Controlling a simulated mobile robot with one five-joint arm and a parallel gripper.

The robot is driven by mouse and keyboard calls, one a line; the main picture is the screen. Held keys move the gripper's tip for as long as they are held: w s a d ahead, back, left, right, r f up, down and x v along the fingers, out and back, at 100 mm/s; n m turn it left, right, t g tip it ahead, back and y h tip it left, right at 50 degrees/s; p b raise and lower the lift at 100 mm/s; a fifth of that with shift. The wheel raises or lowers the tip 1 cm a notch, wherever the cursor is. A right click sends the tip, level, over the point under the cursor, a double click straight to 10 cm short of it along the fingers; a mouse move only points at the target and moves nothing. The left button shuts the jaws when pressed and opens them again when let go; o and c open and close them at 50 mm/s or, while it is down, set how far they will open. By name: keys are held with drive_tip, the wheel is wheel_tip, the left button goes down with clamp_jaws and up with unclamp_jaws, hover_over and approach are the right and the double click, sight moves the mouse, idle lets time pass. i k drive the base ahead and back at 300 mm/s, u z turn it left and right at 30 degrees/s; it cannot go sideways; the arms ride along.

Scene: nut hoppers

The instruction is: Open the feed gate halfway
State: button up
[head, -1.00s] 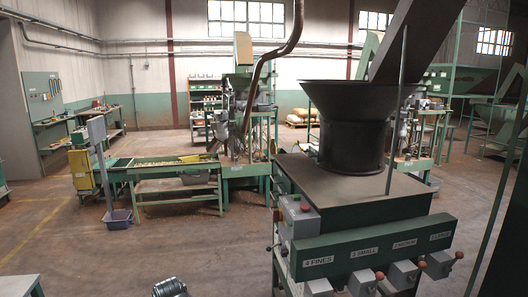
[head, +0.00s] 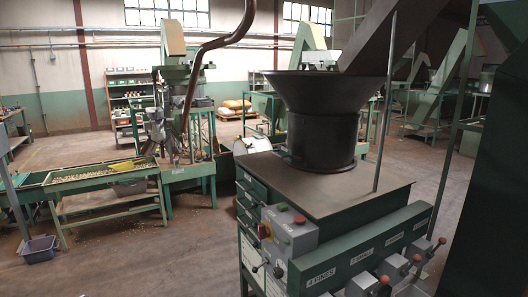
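A sorting machine with a dark round hopper (head: 318,105) on its flat top (head: 290,188) stands right of centre. A sloping chute (head: 385,40) comes down into the hopper. Its green front rail (head: 340,268) carries labels including "4 FINES" and "3 SMALL". Below the rail are grey boxes with red-knobbed levers (head: 384,280), cut by the bottom edge. Small dark-knobbed levers (head: 278,271) stick out at the machine's near left corner. I cannot tell which part is the feed gate or how far it is open. My gripper is not in view.
A grey control box (head: 290,235) with red and green buttons sits on the near corner. Concrete floor (head: 185,265) is clear between table and machine. A dark green structure (head: 490,210) blocks the right.

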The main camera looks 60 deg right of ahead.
sight(283, 153)
drive_tip(key=z, duration=0.2)
drive_tip(key=i, duration=0.75)
drive_tip(key=z, duration=0.7)
drive_tip(key=k, duration=0.75)
drive_tip(key=z, duration=0.25)
drive_tip(key=i, duration=0.75)
drive_tip(key=u, duration=0.05)
